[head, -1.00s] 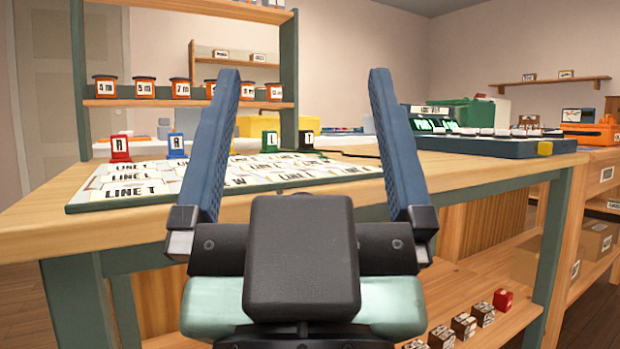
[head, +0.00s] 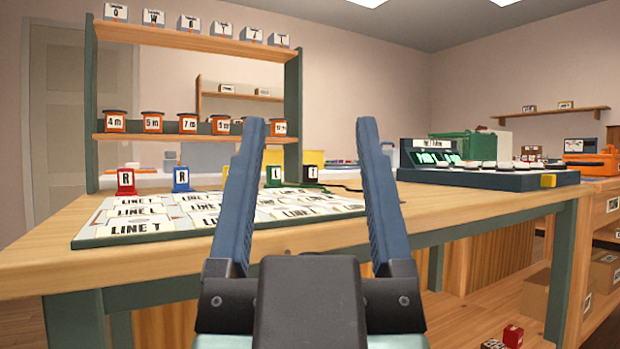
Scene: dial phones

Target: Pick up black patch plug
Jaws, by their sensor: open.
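The black patch plug (head: 310,174) stands upright at the back right of the line board (head: 110,240) on the wooden table. It has a pale label and a dark cable seems to run off to its right. It shows in the gap between the two blue fingers of my gripper (head: 310,128), beyond them and apart from them. My gripper is open and empty, in front of the table. A green plug (head: 272,174) stands just left of the black one. Blue (head: 181,179) and red (head: 126,181) plugs stand farther left.
A dark console (head: 480,178) with a lit green panel stands to the right on the table. A shelf (head: 190,138) with several orange-banded jars rises behind the board. A yellow box (head: 300,157) sits behind the plugs. The table's front right is clear.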

